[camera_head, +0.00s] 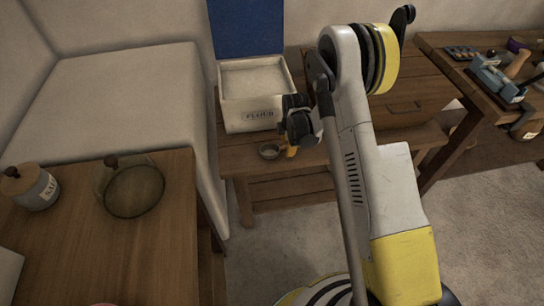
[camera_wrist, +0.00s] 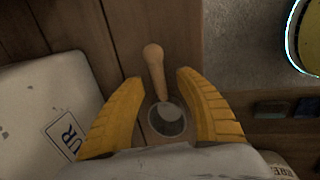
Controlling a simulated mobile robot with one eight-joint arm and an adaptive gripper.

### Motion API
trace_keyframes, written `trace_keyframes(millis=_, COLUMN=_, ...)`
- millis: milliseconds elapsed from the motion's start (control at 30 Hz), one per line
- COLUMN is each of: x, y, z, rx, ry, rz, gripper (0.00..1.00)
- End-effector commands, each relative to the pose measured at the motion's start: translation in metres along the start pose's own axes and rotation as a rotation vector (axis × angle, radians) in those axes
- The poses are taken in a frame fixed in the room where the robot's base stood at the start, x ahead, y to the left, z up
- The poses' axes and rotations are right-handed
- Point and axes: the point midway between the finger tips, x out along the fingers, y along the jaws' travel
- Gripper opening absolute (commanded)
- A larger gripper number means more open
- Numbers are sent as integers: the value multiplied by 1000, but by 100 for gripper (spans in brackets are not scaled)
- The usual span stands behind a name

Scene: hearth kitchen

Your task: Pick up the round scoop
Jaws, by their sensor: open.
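The round scoop (camera_head: 269,152) lies on the low wooden bench (camera_head: 243,175), in front of the flour bin. In the wrist view the scoop (camera_wrist: 154,62) shows a pale wooden handle and a round grey metal bowl. My gripper (camera_wrist: 160,79) is open, with one yellow finger on each side of the scoop and gaps between. The bowl is nearer the palm and the handle reaches out past the fingertips. In the head view my gripper (camera_head: 291,150) is just right of the bowl and hides the handle. I cannot tell its exact height above the bench.
The white flour bin (camera_head: 237,112) stands close behind the scoop, left of my gripper. A table at left holds a salt jar (camera_head: 30,187) and a round sieve (camera_head: 133,191). A workbench (camera_head: 450,58) with tools stands at right. Bare floor lies in front of the bench.

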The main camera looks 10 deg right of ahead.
Motion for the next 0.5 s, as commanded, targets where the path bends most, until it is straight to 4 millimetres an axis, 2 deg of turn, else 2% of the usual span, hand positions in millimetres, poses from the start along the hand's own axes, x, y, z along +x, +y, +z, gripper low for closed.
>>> trace_keyframes(millis=67, x=10, y=0, z=0, rx=1, ry=0, rz=0, gripper=41)
trace_keyframes(millis=267, x=8, y=0, z=0, rx=1, ry=0, rz=0, gripper=41)
trace_keyframes(millis=367, x=8, y=0, z=1, rx=1, ry=0, rz=0, gripper=15)
trace_keyframes(millis=400, x=8, y=0, z=1, rx=1, ry=0, rz=0, gripper=3)
trace_keyframes(millis=433, x=8, y=0, z=1, rx=1, ry=0, rz=0, gripper=0)
trace_keyframes(millis=500, x=8, y=0, z=1, rx=1, ry=0, rz=0, gripper=0)
